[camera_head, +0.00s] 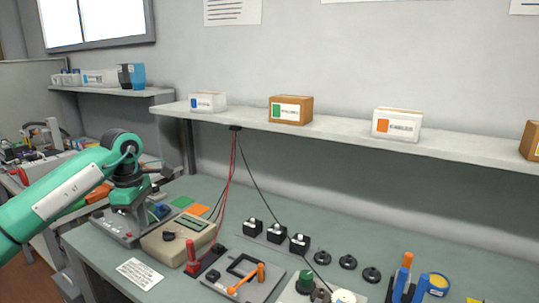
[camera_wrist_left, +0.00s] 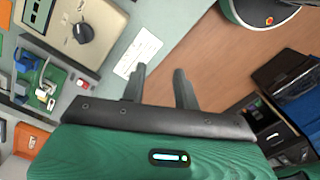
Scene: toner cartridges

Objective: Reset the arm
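My left arm (camera_head: 62,200) is green with a pale panel and comes in from the left in the head view. Its dark wrist (camera_head: 127,172) hangs over the left end of the grey-green workbench. In the left wrist view the left gripper (camera_wrist_left: 158,84) has its two dark fingers apart with nothing between them. Beyond the fingers show the bench edge, a white printed card (camera_wrist_left: 138,53) and brown floor (camera_wrist_left: 215,60). In the head view the fingertips are hard to make out against the clutter. My right gripper is in neither view.
A beige meter box (camera_head: 172,241) with a knob stands close to the wrist. Red and orange-handled tools, black switches (camera_head: 275,233) and blue and orange handles (camera_head: 403,278) fill the front. A shelf (camera_head: 350,133) with small boxes spans the wall. The back right bench is mostly clear.

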